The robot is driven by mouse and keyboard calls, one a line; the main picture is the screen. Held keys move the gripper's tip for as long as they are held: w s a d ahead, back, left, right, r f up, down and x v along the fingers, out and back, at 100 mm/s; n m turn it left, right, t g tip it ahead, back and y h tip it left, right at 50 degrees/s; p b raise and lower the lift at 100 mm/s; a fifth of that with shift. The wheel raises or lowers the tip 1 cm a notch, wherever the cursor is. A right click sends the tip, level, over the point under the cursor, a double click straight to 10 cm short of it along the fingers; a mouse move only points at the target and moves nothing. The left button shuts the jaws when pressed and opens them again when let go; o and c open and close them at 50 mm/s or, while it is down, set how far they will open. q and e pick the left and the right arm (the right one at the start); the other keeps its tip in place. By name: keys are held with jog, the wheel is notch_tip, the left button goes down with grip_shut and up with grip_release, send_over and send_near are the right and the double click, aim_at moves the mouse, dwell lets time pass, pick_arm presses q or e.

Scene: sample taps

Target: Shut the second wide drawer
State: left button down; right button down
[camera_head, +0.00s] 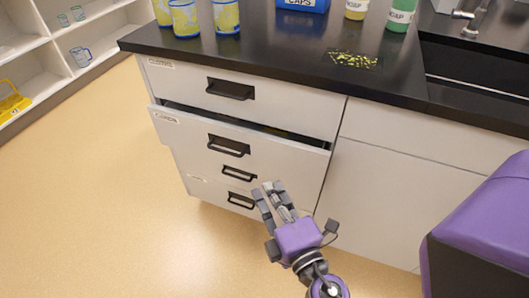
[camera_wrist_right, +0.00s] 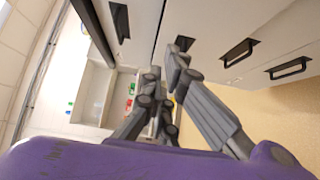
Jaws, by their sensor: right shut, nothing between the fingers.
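The second wide drawer (camera_head: 240,146) is partly pulled out of the cabinet, with a dark gap along its top edge and a black handle (camera_head: 229,146) on its front. The top wide drawer (camera_head: 270,92) above it looks shut. My right gripper (camera_head: 271,188) is shut and empty, in front of the lower drawers and below the second drawer's right part. It shows apart from the handles in the head view. In the right wrist view its fingers (camera_wrist_right: 168,82) point toward the cabinet front, with drawer handles beyond. My left gripper is not in view.
Two smaller drawers with black handles (camera_head: 238,174) sit below. A black countertop (camera_head: 280,50) carries cups, a blue box (camera_head: 302,5), soap bottles (camera_head: 399,14) and a sink. White shelves (camera_head: 38,58) stand at far left. The floor (camera_head: 90,190) left of the cabinet is clear.

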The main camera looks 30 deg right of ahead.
aim_at(270, 140)
jog(key=shift+w+d+p, duration=0.7)
jog(key=shift+w+p, duration=0.1)
jog(key=shift+w, duration=1.15)
jog(key=shift+w+d+p, duration=0.75)
jog(key=shift+w, duration=1.15)
jog(key=shift+w+d+p, duration=0.7)
jog(key=shift+w+p, duration=0.1)
jog(key=shift+w, duration=1.15)
jog(key=w+d, duration=0.1)
jog(key=d, duration=0.1)
jog(key=w+d, duration=0.2)
jog(key=shift+w+d, duration=0.15)
jog(key=shift+r, duration=0.15)
